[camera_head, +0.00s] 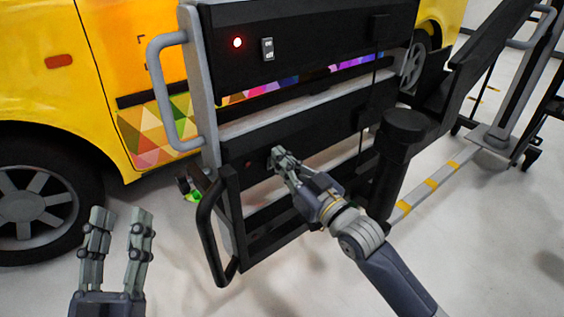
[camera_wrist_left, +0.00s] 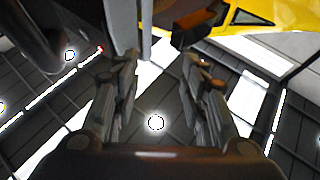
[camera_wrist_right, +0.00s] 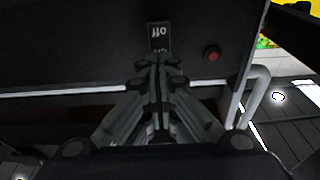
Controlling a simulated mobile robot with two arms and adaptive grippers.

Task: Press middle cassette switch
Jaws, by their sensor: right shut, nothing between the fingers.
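The middle cassette (camera_head: 325,120) is a black panel on the rack, below a similar upper panel. Its switch (camera_wrist_right: 159,32) is a small dark rocker with "off" lettering, upside down in the right wrist view; its lower part is hidden by my fingertips. A dull red indicator (camera_wrist_right: 212,53) sits beside it and also shows in the head view (camera_head: 249,165). My right gripper (camera_head: 279,157) is shut and empty, its fingertips at the switch; I cannot tell whether they touch. My left gripper (camera_head: 118,219) is open and empty, away from the rack at lower left.
The upper cassette (camera_head: 310,38) has a bright red light (camera_head: 237,42) and its own switch (camera_head: 267,49). A grey handle (camera_head: 158,95) and a black handle (camera_head: 208,235) stick out from the rack's left side. A yellow vehicle (camera_head: 40,90) stands behind. The floor at front is clear.

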